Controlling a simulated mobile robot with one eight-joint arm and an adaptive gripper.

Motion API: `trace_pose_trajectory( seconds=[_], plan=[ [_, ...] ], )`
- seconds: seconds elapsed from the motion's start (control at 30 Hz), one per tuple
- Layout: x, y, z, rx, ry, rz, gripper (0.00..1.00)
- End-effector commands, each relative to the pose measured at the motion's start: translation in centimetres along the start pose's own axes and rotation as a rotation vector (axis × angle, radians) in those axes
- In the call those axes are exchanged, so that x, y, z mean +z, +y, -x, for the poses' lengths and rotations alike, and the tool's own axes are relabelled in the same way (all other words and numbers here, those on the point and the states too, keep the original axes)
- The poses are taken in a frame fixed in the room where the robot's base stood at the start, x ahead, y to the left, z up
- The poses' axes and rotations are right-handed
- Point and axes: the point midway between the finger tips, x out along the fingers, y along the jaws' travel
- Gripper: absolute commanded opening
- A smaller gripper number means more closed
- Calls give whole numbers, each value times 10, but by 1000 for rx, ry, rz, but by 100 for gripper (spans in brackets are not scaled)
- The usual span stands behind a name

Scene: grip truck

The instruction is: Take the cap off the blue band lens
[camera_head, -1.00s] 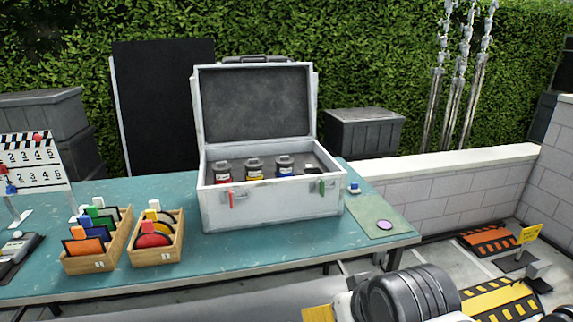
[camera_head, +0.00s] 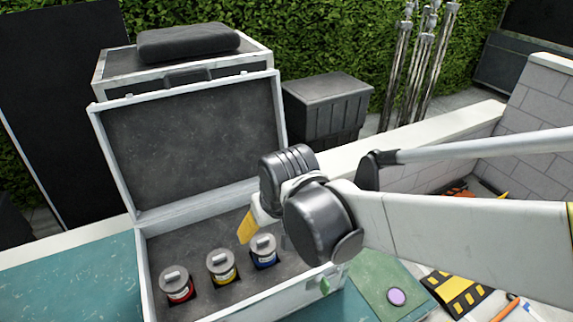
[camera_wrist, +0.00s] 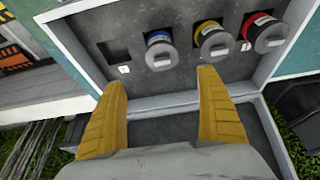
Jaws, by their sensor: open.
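The blue band lens (camera_head: 265,263) stands upright in a dark foam slot of the open case, at the right end of the row. Its round grey cap (camera_head: 263,243) with a raised grip is on top. In the wrist view the lens cap (camera_wrist: 160,57) lies just beyond my fingertips, roughly centred between them. My gripper (camera_head: 247,228) has yellow fingers and shows beside and above the lens in the head view. In the wrist view my gripper (camera_wrist: 162,78) is open with nothing between its fingers. Part of the lens body is hidden in its slot.
The yellow band lens (camera_head: 224,275) and red band lens (camera_head: 178,290) stand capped in the same case (camera_head: 141,265). An empty slot (camera_wrist: 114,52) lies beside the blue one. The raised lid (camera_head: 190,140) stands behind. A green mat with a purple disc (camera_head: 397,297) lies right.

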Motion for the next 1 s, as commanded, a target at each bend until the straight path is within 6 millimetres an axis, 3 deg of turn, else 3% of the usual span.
trace_pose_trajectory(
  seconds=[0.2,0.43,0.67,1.0],
  plan=[
    [1,0,-40,0,0,0,86],
    [1,-1,-60,0,0,0,86],
    [-1,-3,-96,1,1,-1,86],
    [-1,-3,-101,1,1,-1,83]
  ],
)
